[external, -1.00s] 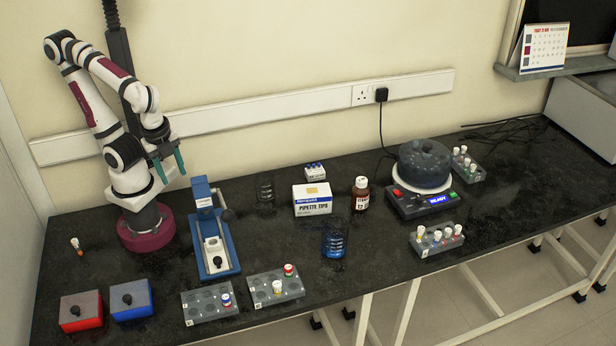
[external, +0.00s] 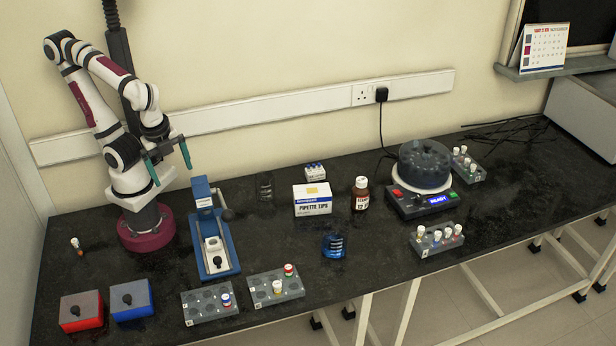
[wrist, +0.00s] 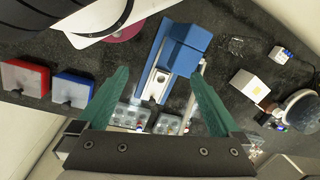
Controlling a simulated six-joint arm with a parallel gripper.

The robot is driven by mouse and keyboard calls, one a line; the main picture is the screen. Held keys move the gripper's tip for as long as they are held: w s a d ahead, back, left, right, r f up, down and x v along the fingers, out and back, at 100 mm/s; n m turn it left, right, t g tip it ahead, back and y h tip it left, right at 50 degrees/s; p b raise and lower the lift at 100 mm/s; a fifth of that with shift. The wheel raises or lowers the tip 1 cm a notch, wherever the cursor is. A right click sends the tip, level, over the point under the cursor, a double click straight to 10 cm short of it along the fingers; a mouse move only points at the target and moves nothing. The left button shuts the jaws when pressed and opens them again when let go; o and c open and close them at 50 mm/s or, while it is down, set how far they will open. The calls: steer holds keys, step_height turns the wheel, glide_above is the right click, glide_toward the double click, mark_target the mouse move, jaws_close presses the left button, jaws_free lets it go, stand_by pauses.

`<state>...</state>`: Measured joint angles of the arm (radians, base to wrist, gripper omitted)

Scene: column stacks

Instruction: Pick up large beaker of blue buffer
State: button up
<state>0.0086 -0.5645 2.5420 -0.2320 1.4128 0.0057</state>
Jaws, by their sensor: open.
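The beaker of blue buffer (external: 333,247) is a clear vessel with blue liquid and dark markings. It stands on the black bench in front of the pipette tips box. My gripper (external: 172,168) is open and empty, raised high at the left of the bench near my base, far from the beaker. In the wrist view my gripper (wrist: 163,76) shows two green fingers spread wide with nothing between them. I cannot clearly make out the beaker in the wrist view.
A blue press-like device (external: 212,235) stands between my gripper and the beaker. A smaller clear beaker (external: 265,187), pipette tips box (external: 312,207), brown bottle (external: 360,195) and centrifuge (external: 424,170) stand around. Tube racks (external: 276,287) lie in front. Bare bench lies right of the beaker.

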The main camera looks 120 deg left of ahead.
step_height(320, 180, up, 5)
steer(key=n, duration=0.1)
steer(key=w+n+t+h, duration=0.1)
steer(key=w+n+h, duration=0.7)
steer(key=w+n, duration=0.75)
steer(key=w+a+n+t+h, duration=0.1)
steer(key=w+a+n+t, duration=0.4)
steer(key=w+a+n, duration=0.35)
steer(key=w+a+n+t+h, duration=0.1)
steer(key=w+a+n+t, duration=0.4)
steer(key=a+n, duration=0.55)
glide_toward(340, 246)
steer(key=shift+m, duration=0.45)
steer(key=x, duration=0.9)
steer(key=shift+w+d+f, duration=0.1)
steer(key=shift+w+f, duration=0.1)
steer(key=shift+f, duration=0.2)
steer(key=c, duration=1.3)
